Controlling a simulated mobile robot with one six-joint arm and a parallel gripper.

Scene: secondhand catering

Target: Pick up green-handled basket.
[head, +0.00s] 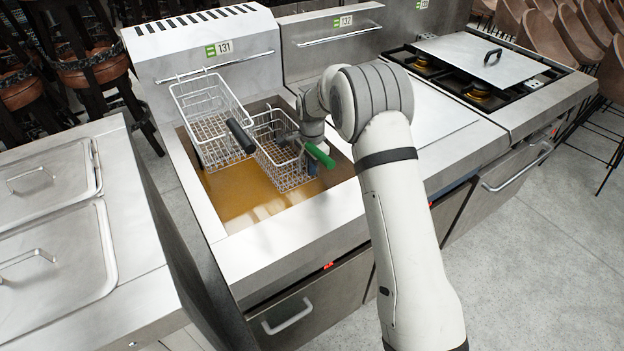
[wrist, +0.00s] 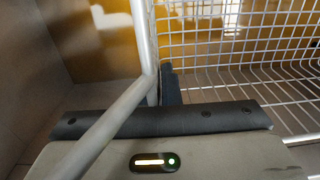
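The green-handled basket (head: 284,172) is a wire basket in the right part of the fryer well. Its green handle (head: 320,156) points toward the front right. My gripper (head: 288,142) is low at this basket, partly hidden by my own wrist. In the wrist view, white basket wire (wrist: 240,45) fills the upper right, and a thick metal bar crosses close to the camera. One dark finger (wrist: 171,86) of my gripper shows beside the wire.
A second wire basket with a black handle (head: 240,136) sits close on the left. Yellow-brown oil (head: 235,195) covers the fryer floor, and steel rims (head: 290,235) surround the well. A steel counter (head: 60,210) stands left; a hob (head: 480,95) stands right.

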